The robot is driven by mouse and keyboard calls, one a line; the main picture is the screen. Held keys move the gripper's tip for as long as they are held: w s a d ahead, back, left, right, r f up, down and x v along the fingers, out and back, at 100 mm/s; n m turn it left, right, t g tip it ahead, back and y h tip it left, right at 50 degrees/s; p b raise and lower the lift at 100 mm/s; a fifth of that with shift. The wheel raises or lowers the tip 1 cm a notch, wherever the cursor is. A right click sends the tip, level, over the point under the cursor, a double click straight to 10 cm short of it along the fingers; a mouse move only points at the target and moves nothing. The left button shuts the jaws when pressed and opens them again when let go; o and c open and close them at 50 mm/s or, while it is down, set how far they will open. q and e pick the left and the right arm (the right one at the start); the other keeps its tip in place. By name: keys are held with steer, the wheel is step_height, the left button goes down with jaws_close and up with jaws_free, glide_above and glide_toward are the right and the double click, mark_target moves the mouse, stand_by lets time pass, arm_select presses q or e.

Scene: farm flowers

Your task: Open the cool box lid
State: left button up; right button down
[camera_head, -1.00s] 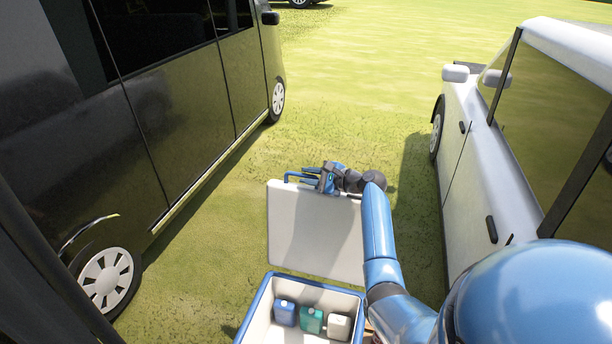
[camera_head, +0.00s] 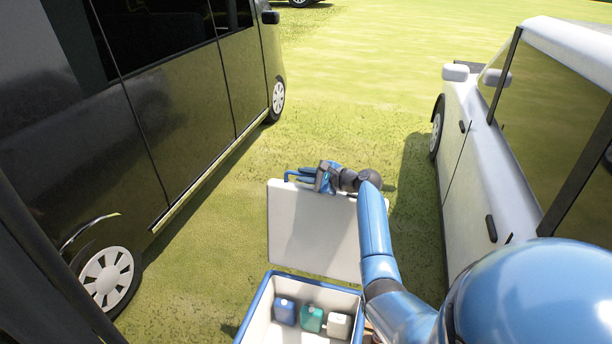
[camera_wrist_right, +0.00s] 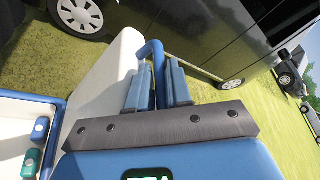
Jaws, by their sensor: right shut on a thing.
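The cool box (camera_head: 262,306) stands on the grass at the bottom middle of the head view, white inside with a blue rim. Its white lid (camera_head: 312,232) stands swung up and back at the far side, so the inside is open to view. My right gripper (camera_head: 308,178) is at the lid's top edge, shut on the blue handle (camera_head: 289,174). In the right wrist view the handle (camera_wrist_right: 152,50) runs between the two blue fingers (camera_wrist_right: 155,84), with the lid (camera_wrist_right: 112,75) to the left. My left gripper is not in view.
Three small containers, blue (camera_head: 285,311), teal (camera_head: 311,319) and white (camera_head: 338,325), sit in the box. A dark van (camera_head: 170,110) stands at left and a white vehicle (camera_head: 470,150) at right. Open grass (camera_head: 350,80) lies between and beyond them.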

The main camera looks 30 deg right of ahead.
steer(key=shift+s+a+r, duration=0.15)
steer(key=shift+a, duration=0.1)
steer(key=s+a+n+t+p, duration=0.1)
steer(key=s+a+p, duration=0.3)
steer(key=s+a, duration=0.1)
steer(key=shift+s+a+r+n, duration=0.15)
steer(key=shift+a+r+n, duration=0.2)
steer(key=shift+a, duration=0.2)
steer(key=c, duration=1.4)
jaws_free()
